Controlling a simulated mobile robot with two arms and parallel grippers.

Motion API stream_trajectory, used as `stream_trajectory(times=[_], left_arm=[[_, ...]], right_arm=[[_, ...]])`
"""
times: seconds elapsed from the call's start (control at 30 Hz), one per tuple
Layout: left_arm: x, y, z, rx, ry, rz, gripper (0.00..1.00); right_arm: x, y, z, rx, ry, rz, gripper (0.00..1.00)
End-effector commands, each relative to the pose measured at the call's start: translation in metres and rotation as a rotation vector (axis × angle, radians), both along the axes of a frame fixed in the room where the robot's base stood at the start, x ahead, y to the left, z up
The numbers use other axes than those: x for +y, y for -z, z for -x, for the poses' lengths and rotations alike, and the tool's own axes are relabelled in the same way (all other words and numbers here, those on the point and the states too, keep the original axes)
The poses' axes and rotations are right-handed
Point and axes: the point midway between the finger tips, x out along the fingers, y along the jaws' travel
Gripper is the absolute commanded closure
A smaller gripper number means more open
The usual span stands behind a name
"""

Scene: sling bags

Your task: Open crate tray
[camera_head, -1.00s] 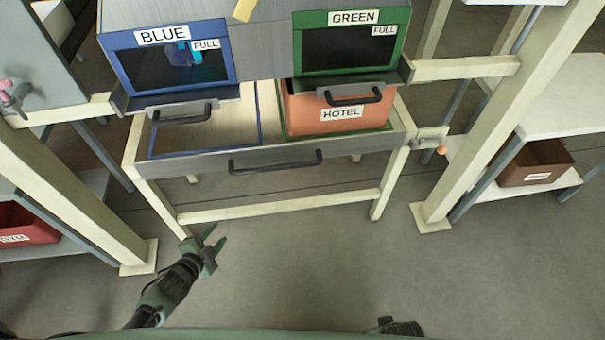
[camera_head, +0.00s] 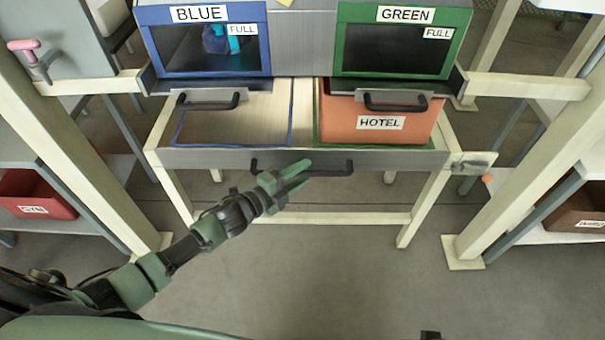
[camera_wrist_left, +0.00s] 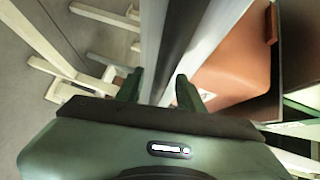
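The crate tray (camera_head: 215,159) is a wide grey-fronted tray on a cream frame, with a dark bar handle (camera_head: 340,174) on its front. Its left bay, outlined in blue, is empty; its right bay, outlined in green, holds an orange crate (camera_head: 348,130) labelled HOTEL. My left gripper (camera_head: 308,170) is open in front of the handle, overlapping its middle in the head view. In the left wrist view the fingers (camera_wrist_left: 158,88) stand apart, with a dark strip and the pale tray front beyond them. I cannot tell whether they touch the handle.
Above the tray are a blue-framed bin door (camera_head: 207,83) and a green-framed one (camera_head: 393,78), both marked FULL, with handles overhanging the tray. Cream posts stand on both sides. A red crate (camera_head: 35,192) sits on the left shelf. The floor in front is clear.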

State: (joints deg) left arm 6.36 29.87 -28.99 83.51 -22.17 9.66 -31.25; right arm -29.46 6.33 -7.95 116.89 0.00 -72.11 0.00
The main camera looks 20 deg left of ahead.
Motion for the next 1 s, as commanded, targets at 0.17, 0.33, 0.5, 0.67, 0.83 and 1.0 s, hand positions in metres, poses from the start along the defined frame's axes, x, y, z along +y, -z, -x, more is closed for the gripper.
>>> stream_trajectory(times=[0.17,0.33,0.5,0.67,0.83,1.0], left_arm=[[-0.0023,0.0011,-0.0039,0.002,0.0,-0.001,0.62],[-0.0021,0.0011,-0.0036,0.002,-0.001,0.0,0.68],[-0.0019,0.0012,-0.0035,0.002,-0.001,0.0,1.0],[-0.0018,0.0013,-0.0034,0.002,-0.001,0.0,1.0],[-0.0017,0.0014,-0.0034,0.002,-0.001,0.0,1.0],[-0.0017,0.0015,-0.0033,0.002,-0.001,0.0,1.0]], right_arm=[[-0.0003,-0.0025,0.0001,-0.001,0.0,0.001,1.0],[-0.0003,-0.0025,0.0001,0.0,0.0,0.001,1.0],[-0.0002,-0.0023,0.0003,0.0,0.001,0.001,1.0],[-0.0002,-0.0022,0.0003,0.0,0.001,0.0,1.0],[-0.0001,-0.0021,0.0003,0.0,0.001,0.0,1.0],[0.0,-0.002,0.0004,0.0,0.0,0.0,1.0]])
